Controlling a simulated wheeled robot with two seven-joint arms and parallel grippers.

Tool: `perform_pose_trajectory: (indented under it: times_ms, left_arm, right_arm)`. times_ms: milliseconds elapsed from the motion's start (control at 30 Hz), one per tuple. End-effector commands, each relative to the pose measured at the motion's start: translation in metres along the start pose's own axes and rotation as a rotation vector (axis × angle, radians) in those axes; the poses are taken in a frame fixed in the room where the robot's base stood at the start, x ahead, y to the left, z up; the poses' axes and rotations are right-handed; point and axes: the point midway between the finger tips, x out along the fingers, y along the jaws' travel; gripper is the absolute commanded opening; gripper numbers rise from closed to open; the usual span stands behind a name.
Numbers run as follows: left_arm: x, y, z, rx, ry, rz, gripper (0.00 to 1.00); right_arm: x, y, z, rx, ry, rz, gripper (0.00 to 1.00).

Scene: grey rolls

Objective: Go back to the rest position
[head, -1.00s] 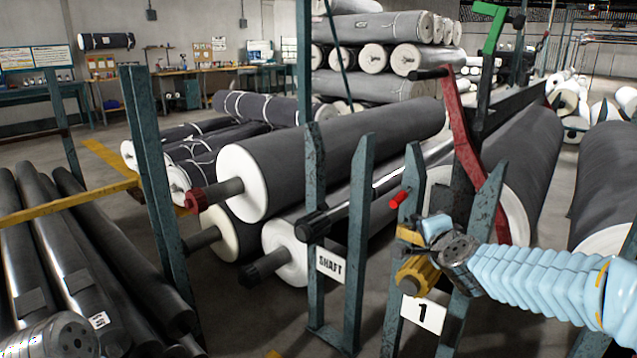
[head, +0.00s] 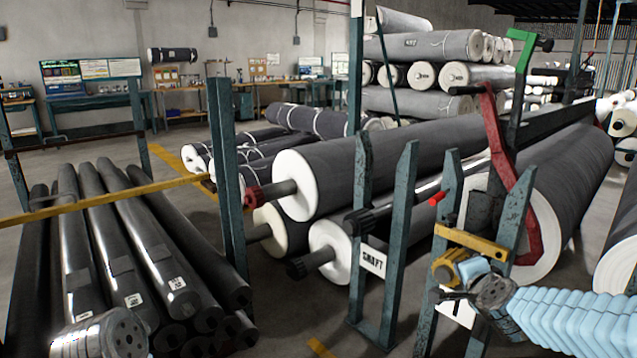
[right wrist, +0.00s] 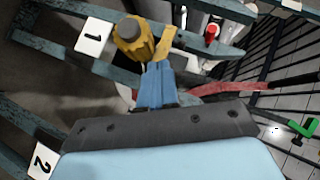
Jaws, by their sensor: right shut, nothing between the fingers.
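My right gripper (head: 472,268), with blue fingers and a light blue sleeved arm behind it, is low at the right in the head view. It is shut and empty, close beside a yellow knob with a grey end (head: 446,270) on the stand marked 1. The right wrist view shows the blue fingers (right wrist: 156,84) just short of the yellow knob (right wrist: 131,42); I cannot tell whether they touch. A rounded metal part of my left arm shows at the lower left in the head view; the left gripper is out of view.
Large grey rolls (head: 380,165) fill the middle. Dark shafts (head: 140,255) lie in a rack at left.

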Motion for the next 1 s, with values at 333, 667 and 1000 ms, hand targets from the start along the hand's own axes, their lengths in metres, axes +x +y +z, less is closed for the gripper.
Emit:
perform_pose_trajectory:
  times_ms: [333, 667, 1000]
  left_arm:
    - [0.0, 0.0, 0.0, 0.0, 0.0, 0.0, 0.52]
    - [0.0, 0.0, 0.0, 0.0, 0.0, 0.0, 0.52]
    - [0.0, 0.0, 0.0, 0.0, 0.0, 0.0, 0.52]
  right_arm:
    - [0.027, 0.087, 0.077, -0.208, -0.161, 0.15, 0.0]
    - [-0.001, 0.274, 0.222, -0.563, -0.599, 0.374, 0.0]
    - [-0.126, 0.41, 0.331, -0.771, -1.133, 0.433, 0.0]
